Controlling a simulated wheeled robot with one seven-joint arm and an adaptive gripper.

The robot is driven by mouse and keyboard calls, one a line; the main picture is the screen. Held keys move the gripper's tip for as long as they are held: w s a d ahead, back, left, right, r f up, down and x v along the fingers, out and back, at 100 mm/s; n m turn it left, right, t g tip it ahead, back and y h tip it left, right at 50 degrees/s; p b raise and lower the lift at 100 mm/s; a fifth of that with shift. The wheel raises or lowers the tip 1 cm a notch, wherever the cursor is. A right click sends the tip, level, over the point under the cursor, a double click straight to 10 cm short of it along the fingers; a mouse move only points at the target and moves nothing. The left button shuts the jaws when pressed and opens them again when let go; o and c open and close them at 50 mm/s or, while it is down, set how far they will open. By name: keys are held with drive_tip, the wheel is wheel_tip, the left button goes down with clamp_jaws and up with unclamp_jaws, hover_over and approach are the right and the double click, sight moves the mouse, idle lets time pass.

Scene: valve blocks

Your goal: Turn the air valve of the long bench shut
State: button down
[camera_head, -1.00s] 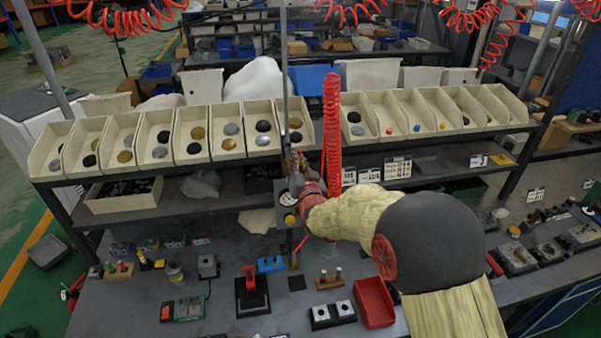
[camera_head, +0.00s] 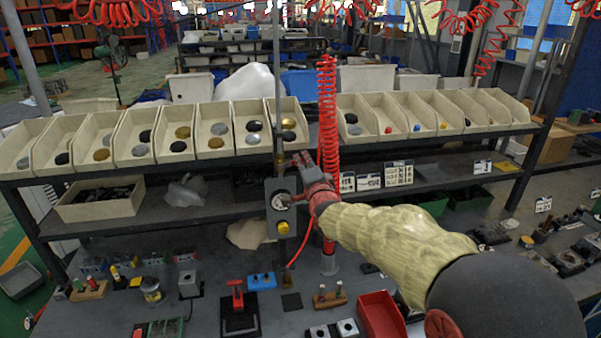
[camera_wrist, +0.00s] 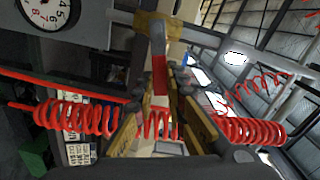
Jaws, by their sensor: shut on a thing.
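The air valve (camera_wrist: 155,22) shows in the wrist view as a brass body with a grey lever (camera_wrist: 158,72) that has a red band. In the head view the valve (camera_head: 280,158) is small, on the upright pipe above a grey panel with a round gauge (camera_head: 281,202). My gripper (camera_head: 300,162) is just right of the pipe. In the wrist view my gripper (camera_wrist: 162,100) has its fingers on both sides of the lever's near end and is shut on it. The lever's tip is partly hidden between the fingers.
A coiled red hose (camera_head: 327,120) hangs close to my gripper and arm. Open bins (camera_head: 215,140) line the shelf behind. The bench (camera_head: 190,325) below holds a red tray (camera_head: 381,318), a red clamp (camera_head: 238,300) and small blocks. A yellow knob (camera_head: 283,227) is on the panel.

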drive_tip(key=shift+d+f+m+b, duration=0.15)
drive_tip(key=shift+f+m+b, duration=0.85)
drive_tip(key=shift+m+b, duration=0.65)
drive_tip(key=c, duration=1.8)
unclamp_jaws()
drive_tip(key=v, duration=1.2)
